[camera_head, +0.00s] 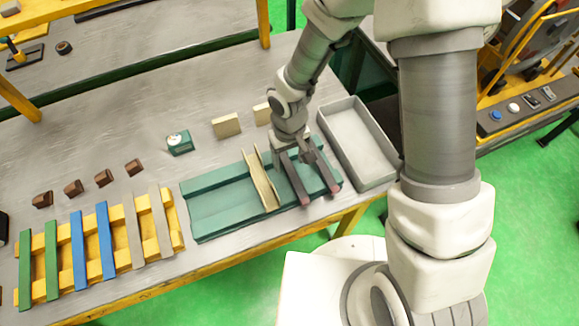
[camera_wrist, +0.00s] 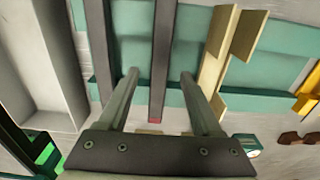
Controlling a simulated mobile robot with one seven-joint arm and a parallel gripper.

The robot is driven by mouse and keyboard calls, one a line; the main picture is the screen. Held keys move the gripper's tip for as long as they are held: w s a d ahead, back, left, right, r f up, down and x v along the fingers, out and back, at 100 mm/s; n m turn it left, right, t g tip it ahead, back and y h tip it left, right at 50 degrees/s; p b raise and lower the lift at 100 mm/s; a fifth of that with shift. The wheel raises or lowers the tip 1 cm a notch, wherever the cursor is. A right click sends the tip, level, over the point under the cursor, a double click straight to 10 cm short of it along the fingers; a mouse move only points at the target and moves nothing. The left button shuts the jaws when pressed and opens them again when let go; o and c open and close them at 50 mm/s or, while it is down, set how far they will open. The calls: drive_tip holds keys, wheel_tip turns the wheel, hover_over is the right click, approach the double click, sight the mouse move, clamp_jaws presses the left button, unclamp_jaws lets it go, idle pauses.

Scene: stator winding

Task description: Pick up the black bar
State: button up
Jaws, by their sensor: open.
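Two black bars lie side by side across the green tray (camera_head: 215,207). The left one (camera_head: 293,182) has a pinkish-red end and sits beside the pale wooden channel (camera_head: 262,182); the right one (camera_head: 326,172) also has a reddish end. My gripper (camera_head: 300,155) is over the tray, above the back part of the bars. In the wrist view my gripper's (camera_wrist: 159,74) two fingers are apart, with the nearer-to-channel black bar (camera_wrist: 164,45) running between them and its red end showing. The other bar (camera_wrist: 98,45) lies outside the left finger. Contact cannot be told.
The wooden channel (camera_wrist: 230,48) is close to the right finger in the wrist view. A grey open bin (camera_head: 358,150) stands right of the tray. A yellow rack (camera_head: 90,243) with coloured strips is at left. A small green box (camera_head: 180,142) and pale blocks (camera_head: 226,125) stand behind.

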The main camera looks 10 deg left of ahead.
sight(289, 169)
drive_tip(key=shift+f, duration=1.3)
drive_tip(key=shift+c, duration=0.2)
clamp_jaws()
